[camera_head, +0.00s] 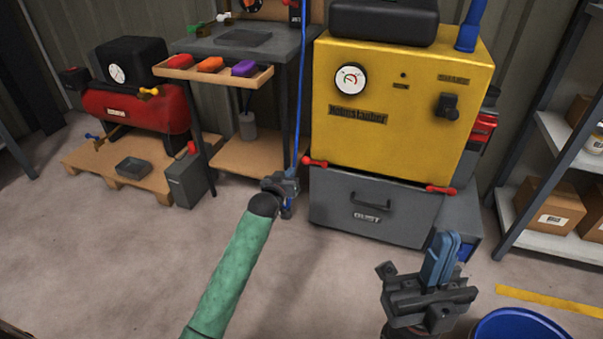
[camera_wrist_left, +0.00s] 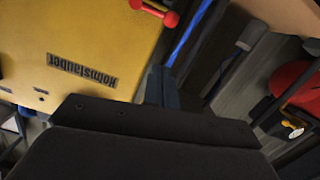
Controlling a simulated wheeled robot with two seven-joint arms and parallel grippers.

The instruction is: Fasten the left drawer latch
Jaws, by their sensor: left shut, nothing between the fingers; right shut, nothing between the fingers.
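The drawer (camera_head: 345,222), grey and labelled "DUST", sits under the yellow machine and looks closed. The left drawer latch (camera_head: 315,162) is a small red lever at its top left corner, lying roughly level along the seam. It also shows at the top of the left wrist view (camera_wrist_left: 155,11). The right latch (camera_head: 440,189) is a similar red lever at the top right corner. My left gripper (camera_head: 284,184) is shut and empty, just left of and below the left latch, apart from it. Its fingertips show in the wrist view (camera_wrist_left: 160,86). My right gripper (camera_head: 441,257) is shut and empty, in front of the drawer's right side.
A blue hose (camera_head: 300,90) hangs beside the yellow machine (camera_head: 400,110), close to my left gripper. A workbench (camera_head: 280,50) and a red compressor (camera_head: 130,108) stand left. Shelves (camera_head: 555,140) and a blue bucket (camera_head: 518,325) are right.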

